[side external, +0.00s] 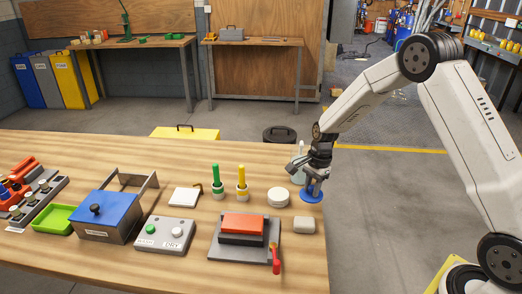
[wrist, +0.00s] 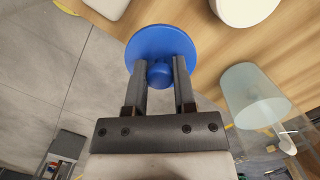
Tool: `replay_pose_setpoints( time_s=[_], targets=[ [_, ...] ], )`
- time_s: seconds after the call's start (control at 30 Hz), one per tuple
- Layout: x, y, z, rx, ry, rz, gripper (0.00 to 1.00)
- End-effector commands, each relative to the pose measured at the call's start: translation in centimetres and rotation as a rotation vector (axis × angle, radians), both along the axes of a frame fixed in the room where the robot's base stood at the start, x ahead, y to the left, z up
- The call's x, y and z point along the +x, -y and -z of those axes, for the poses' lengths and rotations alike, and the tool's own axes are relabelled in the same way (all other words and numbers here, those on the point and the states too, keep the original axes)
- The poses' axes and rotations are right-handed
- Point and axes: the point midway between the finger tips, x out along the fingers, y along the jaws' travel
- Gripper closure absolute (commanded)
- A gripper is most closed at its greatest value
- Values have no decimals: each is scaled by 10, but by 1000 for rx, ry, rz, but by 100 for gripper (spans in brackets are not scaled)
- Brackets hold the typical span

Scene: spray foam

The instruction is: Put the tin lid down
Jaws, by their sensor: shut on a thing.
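The tin lid is a blue disc with a round knob on top. In the side view the lid (side external: 311,197) is near the right edge of the table, below my gripper (side external: 316,180). In the wrist view the lid (wrist: 145,45) shows at the upper middle. My gripper (wrist: 160,75) is shut on its knob, one finger on each side. The lid looks level. I cannot tell whether its underside touches the table. A round white tin-like thing (side external: 278,197) stands just left of the lid.
A translucent cup (wrist: 255,95) stands close by, with a white-headed tool beside it. A beige block (side external: 304,225) lies in front of the lid. A grey press with a red pad (side external: 242,226) and green and yellow-handled tools (side external: 242,180) are further left. The table edge is close.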

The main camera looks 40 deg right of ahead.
Motion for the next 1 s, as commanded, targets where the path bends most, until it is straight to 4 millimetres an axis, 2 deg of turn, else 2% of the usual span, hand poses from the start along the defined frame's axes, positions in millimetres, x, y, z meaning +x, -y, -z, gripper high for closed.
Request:
replay_pose_setpoints(
  time_s=[0.2, 0.67, 0.9, 1.0],
  targets=[
    [14, 2, 17, 0, -1, 1, 100],
    [21, 3, 27, 0, -1, 0, 100],
    [22, 3, 52, 1, -2, 1, 100],
    [22, 3, 57, 0, 0, 1, 100]
  ],
)
